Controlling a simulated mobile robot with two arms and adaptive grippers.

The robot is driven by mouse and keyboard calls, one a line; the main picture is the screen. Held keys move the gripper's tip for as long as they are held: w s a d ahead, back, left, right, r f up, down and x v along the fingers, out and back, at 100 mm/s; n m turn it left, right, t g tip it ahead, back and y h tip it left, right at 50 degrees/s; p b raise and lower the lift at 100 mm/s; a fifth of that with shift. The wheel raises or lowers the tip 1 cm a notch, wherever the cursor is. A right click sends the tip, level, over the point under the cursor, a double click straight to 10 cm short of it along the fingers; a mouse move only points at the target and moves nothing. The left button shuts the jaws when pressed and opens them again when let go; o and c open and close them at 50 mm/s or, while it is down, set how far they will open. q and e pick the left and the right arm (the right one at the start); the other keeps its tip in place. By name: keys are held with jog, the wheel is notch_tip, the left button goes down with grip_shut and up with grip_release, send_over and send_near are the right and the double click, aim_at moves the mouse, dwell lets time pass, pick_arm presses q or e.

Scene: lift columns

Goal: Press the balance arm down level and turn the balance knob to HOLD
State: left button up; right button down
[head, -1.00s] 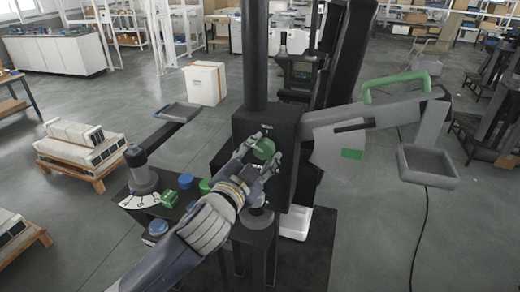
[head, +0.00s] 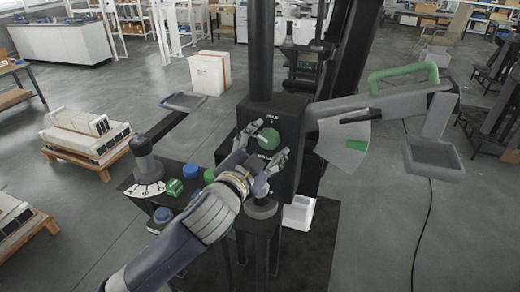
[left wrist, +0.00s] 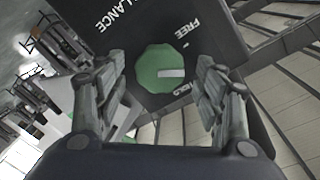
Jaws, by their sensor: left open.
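The green balance knob (head: 268,141) is on the front of the black column box (head: 290,122). In the left wrist view the knob (left wrist: 150,78) has a white pointer toward the right, between the words FREE and HOLD and nearer HOLD. My left gripper (head: 263,152) is open, a little below and in front of the knob. In the left wrist view its fingers (left wrist: 158,95) stand either side of the knob with gaps. The grey balance arm (head: 385,104), with a green handle (head: 402,74), slopes slightly up to the right. My right gripper is not in view.
A grey tray (head: 433,172) hangs at the balance arm's end. A fan-shaped plate (head: 338,145) with a green patch is under the arm.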

pick_arm(q)
jog(key=v, duration=1.1)
jog(key=shift+s+a, duration=0.2)
jog(key=shift+s, duration=0.15)
